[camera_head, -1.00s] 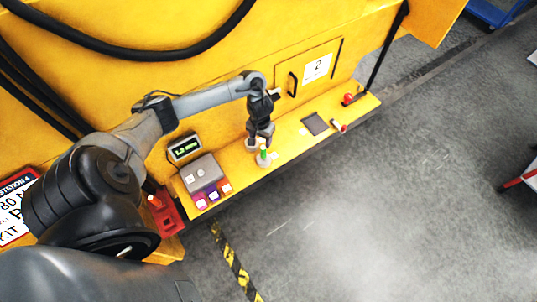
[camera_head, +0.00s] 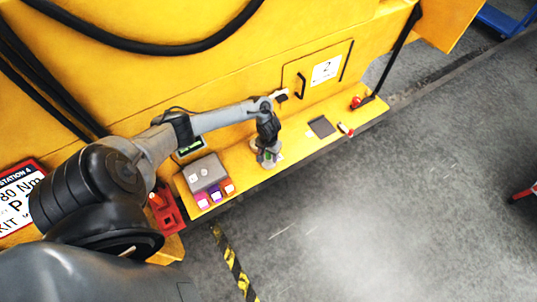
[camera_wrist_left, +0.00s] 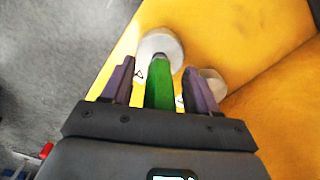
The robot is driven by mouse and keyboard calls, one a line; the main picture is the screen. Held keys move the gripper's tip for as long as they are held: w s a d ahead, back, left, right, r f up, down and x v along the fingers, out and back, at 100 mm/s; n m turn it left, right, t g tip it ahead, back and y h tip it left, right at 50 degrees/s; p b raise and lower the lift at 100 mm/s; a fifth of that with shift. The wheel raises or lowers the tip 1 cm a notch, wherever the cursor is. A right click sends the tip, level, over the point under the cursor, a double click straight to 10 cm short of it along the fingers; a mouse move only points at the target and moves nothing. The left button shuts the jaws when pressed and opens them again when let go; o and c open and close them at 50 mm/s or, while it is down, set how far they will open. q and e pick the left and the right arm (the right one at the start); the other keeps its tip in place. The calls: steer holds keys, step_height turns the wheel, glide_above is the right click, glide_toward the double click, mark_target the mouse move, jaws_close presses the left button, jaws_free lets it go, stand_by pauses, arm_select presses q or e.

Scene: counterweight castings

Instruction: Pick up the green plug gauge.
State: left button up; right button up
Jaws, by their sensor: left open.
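The green plug gauge (camera_wrist_left: 160,82) shows in the left wrist view as a green handle with a pale round end beyond it. It stands between the two fingers of my left gripper (camera_wrist_left: 160,88), with a gap visible on each side. My left gripper is open. In the head view the left gripper (camera_head: 267,156) is over the yellow ledge, and it mostly hides the gauge. My right gripper is not in view.
The yellow ledge (camera_head: 292,145) carries a grey box with coloured blocks (camera_head: 207,178) to the left, a dark pad (camera_head: 321,127) and a small red-and-white piece (camera_head: 346,129) to the right. A pale round thing (camera_wrist_left: 212,84) sits close beside the right finger.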

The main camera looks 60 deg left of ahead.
arm_select(q)
steer(key=shift+f, duration=0.15)
jaws_close()
stand_by(0.4)
